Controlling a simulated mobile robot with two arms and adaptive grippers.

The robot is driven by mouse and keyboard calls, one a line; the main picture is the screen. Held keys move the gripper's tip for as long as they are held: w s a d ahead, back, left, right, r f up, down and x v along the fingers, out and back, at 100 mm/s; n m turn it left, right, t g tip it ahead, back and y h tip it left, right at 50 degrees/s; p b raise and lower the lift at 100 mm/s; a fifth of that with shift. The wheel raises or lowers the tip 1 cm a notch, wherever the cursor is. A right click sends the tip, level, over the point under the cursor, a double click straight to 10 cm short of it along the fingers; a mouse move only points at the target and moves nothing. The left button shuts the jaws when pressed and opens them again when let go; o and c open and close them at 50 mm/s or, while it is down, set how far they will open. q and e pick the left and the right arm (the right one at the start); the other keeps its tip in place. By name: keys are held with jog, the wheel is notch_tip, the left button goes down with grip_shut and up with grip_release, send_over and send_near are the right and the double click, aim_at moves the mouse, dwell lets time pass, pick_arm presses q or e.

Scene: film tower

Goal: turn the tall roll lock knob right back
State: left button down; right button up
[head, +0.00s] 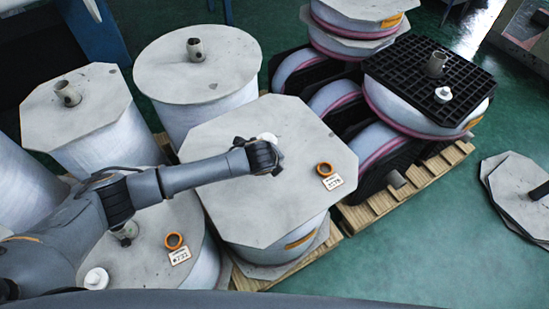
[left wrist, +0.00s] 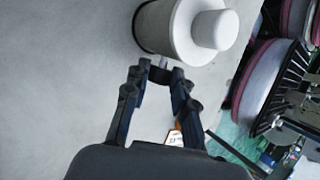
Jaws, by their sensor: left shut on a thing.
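The roll under my left arm has a pale octagonal top plate (head: 220,205). Above its middle a white knob end (head: 267,137) shows just behind my left gripper (head: 268,158), which hides most of the fitting. In the left wrist view the fitting is a pale cylinder (left wrist: 160,27) with a dark lower rim and a white knob (left wrist: 213,30) on its end. There my left gripper (left wrist: 161,72) has its fingertips close together around a small dark stub (left wrist: 164,62) beside the cylinder. The exact contact is partly hidden. My right gripper is not in view.
Other wrapped rolls (head: 198,65) with core stubs crowd left and behind. A black grid plate (head: 410,75) tops a stack on the right pallet. Green floor (head: 430,240) is free at front right.

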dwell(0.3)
pick_arm(q)
jog(key=c, duration=1.1)
grip_release()
jog(key=v, duration=1.2)
